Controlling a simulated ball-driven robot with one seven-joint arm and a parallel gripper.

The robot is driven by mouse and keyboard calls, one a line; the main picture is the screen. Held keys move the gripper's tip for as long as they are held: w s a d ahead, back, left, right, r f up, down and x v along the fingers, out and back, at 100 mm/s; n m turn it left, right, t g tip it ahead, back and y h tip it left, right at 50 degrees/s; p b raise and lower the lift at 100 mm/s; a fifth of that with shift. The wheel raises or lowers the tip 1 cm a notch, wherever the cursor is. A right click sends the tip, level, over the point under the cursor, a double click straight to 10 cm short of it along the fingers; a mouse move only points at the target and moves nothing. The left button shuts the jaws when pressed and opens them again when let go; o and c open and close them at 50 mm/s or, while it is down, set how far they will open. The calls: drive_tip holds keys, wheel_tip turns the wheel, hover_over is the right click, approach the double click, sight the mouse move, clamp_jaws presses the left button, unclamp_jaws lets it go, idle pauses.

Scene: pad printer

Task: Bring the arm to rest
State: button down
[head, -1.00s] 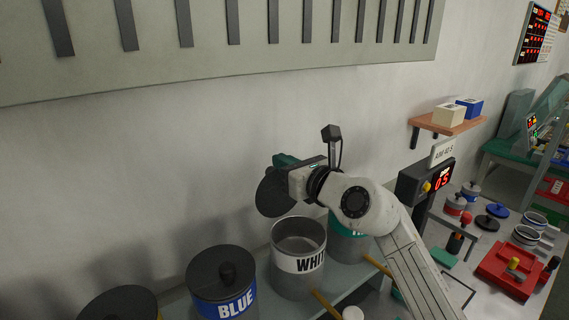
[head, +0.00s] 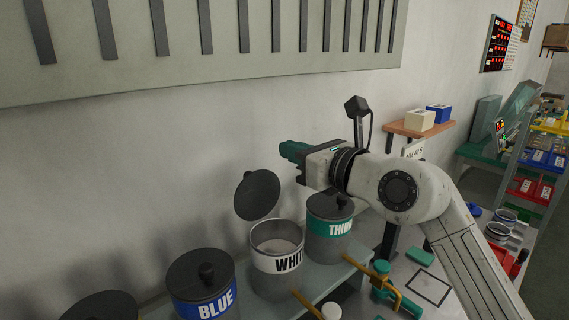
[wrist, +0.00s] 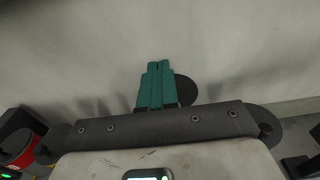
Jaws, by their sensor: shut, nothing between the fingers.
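My gripper (head: 293,150) is shut and empty, with its teal fingers together, raised in front of the wall. The fingers also show in the wrist view (wrist: 156,75). A dark round lid (head: 258,196) with a knob stands tilted on edge behind the open WHITE can (head: 263,262), below and left of my fingers. Whether it touches the wall or the can is unclear. In the wrist view a dark disc (wrist: 185,89), probably this lid, shows partly behind the fingers.
The lidded THINNER can (head: 330,229) stands below my wrist, and the lidded BLUE can (head: 203,282) stands to the left. A wooden wall shelf (head: 421,129) holds two boxes. The wall above my gripper is clear up to the slatted panel (head: 200,65).

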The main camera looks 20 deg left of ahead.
drive_tip(key=s+d+r+m+t+h, duration=0.1)
drive_tip(key=d+r+m+t, duration=0.2)
drive_tip(key=d+m+t, duration=0.55)
drive_tip(key=s+d+r+m+t+h, duration=0.15)
drive_tip(key=d+m+t, duration=0.35)
drive_tip(key=d+m, duration=0.5)
drive_tip(key=d+f+m+g+h, duration=0.4)
drive_tip(key=d+f+m+h, duration=1.5)
drive_tip(key=m, duration=0.3)
drive_tip(key=s+d+f+m+g+y, duration=0.1)
drive_tip(key=s+d+f+m+g, duration=0.3)
drive_tip(key=s+f, duration=0.6)
drive_tip(key=s+d+f+m+g+y, duration=0.2)
drive_tip(key=s+d+f+g, duration=0.3)
drive_tip(key=f, duration=0.8)
drive_tip(key=s+a+f+m+g+y, duration=0.1)
drive_tip(key=s+f+g, duration=0.3)
drive_tip(key=s, duration=0.7)
drive_tip(key=s+a+f+m+g+y, duration=0.1)
drive_tip(key=s+f+g, duration=0.3)
drive_tip(key=s, duration=0.7)
wheel_tip(320, 180, down, 2)
drive_tip(key=shift+a+f+y, duration=0.25)
drive_tip(key=shift+a+y, duration=0.3)
drive_tip(key=shift+y, duration=0.2)
